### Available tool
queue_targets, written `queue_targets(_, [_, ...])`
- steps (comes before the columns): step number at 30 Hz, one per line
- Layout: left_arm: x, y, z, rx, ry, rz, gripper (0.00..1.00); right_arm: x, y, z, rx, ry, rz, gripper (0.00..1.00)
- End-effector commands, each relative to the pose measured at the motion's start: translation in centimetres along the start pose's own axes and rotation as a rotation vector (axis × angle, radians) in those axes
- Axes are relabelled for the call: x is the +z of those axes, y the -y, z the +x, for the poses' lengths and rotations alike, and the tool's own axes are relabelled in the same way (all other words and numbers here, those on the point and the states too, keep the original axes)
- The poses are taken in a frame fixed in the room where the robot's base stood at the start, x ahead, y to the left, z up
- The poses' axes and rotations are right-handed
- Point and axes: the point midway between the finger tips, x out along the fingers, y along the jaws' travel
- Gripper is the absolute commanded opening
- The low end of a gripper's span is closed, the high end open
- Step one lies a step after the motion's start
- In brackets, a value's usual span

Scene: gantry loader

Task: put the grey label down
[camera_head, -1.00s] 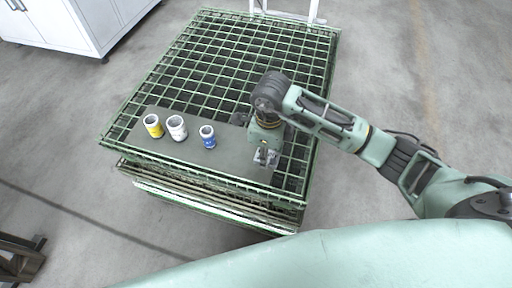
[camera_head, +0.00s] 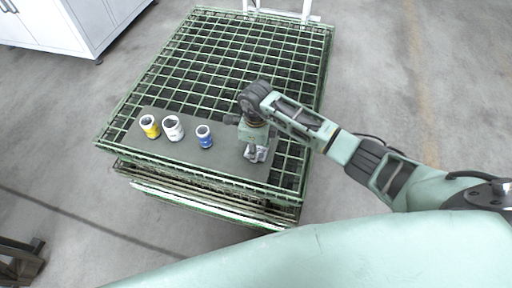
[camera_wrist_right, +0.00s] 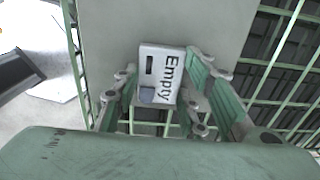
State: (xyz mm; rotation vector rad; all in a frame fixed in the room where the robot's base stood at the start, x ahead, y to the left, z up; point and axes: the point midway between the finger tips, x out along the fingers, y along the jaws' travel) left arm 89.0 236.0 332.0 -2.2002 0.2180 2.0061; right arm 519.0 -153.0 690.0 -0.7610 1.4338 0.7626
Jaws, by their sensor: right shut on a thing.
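The grey label (camera_wrist_right: 161,72) is a small pale plate with the word "Empty", seen in the right wrist view between my fingers. My right gripper (camera_wrist_right: 158,98) is shut on it. In the head view my right gripper (camera_head: 256,153) is over the right end of the dark grey board (camera_head: 178,150), pointing down. Whether the label touches the board cannot be told. My left gripper is not in view.
A yellow-banded can (camera_head: 150,127), a white can (camera_head: 173,128) and a blue can (camera_head: 204,136) stand on the board's left and middle. The board lies on a green wire-mesh crate (camera_head: 215,65). A white cabinet (camera_head: 75,22) stands at the back left.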

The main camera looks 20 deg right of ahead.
Motion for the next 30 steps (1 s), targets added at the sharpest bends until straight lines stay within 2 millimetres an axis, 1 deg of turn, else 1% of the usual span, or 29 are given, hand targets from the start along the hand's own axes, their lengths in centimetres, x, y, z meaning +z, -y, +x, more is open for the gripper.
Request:
queue_targets(4, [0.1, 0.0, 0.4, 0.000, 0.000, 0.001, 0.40, 0.0, 0.0, 0.4, -0.001, -0.001, 0.000, 0.16])
queue_targets(5, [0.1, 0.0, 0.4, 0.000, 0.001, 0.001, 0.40, 0.0, 0.0, 0.4, -0.001, -0.001, 0.000, 0.39])
queue_targets(11, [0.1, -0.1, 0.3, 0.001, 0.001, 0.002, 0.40, 0.0, 0.0, 0.3, 0.000, -0.001, 0.000, 0.57])
queue_targets(19, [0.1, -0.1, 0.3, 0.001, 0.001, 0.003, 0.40, 0.0, 0.0, 0.3, 0.000, 0.000, 0.000, 0.57])
queue_targets(23, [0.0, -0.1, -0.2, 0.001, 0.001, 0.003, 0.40, 0.0, 0.0, -0.4, 0.000, 0.001, 0.001, 0.57])
queue_targets(26, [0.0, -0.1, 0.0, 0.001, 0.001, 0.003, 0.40, 0.1, 0.1, -1.6, -0.004, 0.002, 0.000, 0.57])
queue_targets(30, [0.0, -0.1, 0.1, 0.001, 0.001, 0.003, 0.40, 0.1, 0.2, -4.5, -0.004, 0.002, -0.001, 0.57])
